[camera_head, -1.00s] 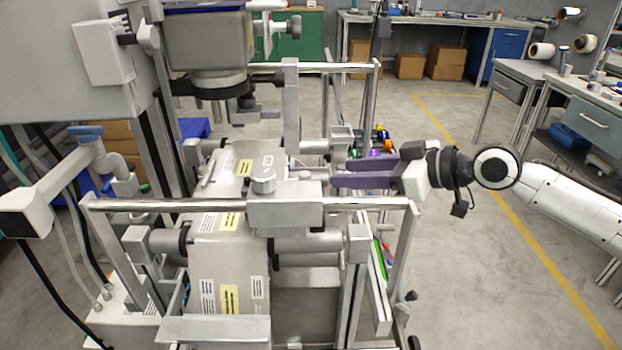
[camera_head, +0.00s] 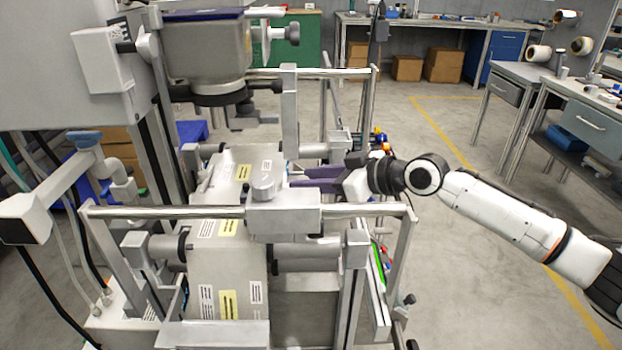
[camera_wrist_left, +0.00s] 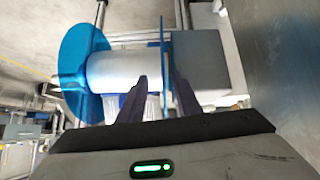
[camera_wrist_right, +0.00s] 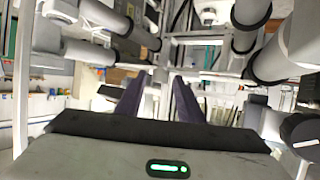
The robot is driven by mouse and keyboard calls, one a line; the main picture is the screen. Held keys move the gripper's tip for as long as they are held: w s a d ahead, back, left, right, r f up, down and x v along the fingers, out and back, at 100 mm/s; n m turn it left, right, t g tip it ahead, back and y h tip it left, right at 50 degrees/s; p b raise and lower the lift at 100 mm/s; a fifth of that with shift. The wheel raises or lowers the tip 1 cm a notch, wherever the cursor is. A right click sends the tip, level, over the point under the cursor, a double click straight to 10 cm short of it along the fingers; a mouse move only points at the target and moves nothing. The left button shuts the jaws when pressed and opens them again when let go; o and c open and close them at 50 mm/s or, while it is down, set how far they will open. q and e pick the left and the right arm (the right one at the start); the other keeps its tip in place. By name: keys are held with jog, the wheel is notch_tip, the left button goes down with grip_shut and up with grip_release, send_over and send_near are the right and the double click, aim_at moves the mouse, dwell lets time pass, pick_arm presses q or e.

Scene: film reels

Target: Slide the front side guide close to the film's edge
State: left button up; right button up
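The front side guide (camera_head: 284,218) is a grey block with a round knob (camera_head: 267,184) on top, on the front silver rail (camera_head: 160,212). The labelled silvery film (camera_head: 232,272) runs beneath the rail, and the block overlaps its right edge in the head view. My right gripper (camera_head: 294,180) reaches in from the right, its purple fingers just right of the knob. Its fingers are apart with nothing between them in the right wrist view (camera_wrist_right: 158,85). My left gripper (camera_wrist_left: 158,88) is out of the head view. Its fingers are apart near a blue flange (camera_wrist_left: 165,65).
A blue disc (camera_wrist_left: 80,65) and white roll (camera_wrist_left: 115,72) show in the left wrist view. The rear rail (camera_head: 330,73) and upright posts crowd the area around my right gripper. Open floor (camera_head: 450,140) lies right of the machine.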

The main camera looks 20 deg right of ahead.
grip_shut()
jog(key=shift+w+a+r+p, duration=0.1)
jog(key=shift+w+a+p, duration=0.05)
jog(key=shift+a+p, duration=0.6)
jog(key=shift+o, duration=1.2)
grip_release()
jog(key=shift+d, duration=0.1)
jog(key=v, duration=1)
jog(key=shift+b, duration=0.45)
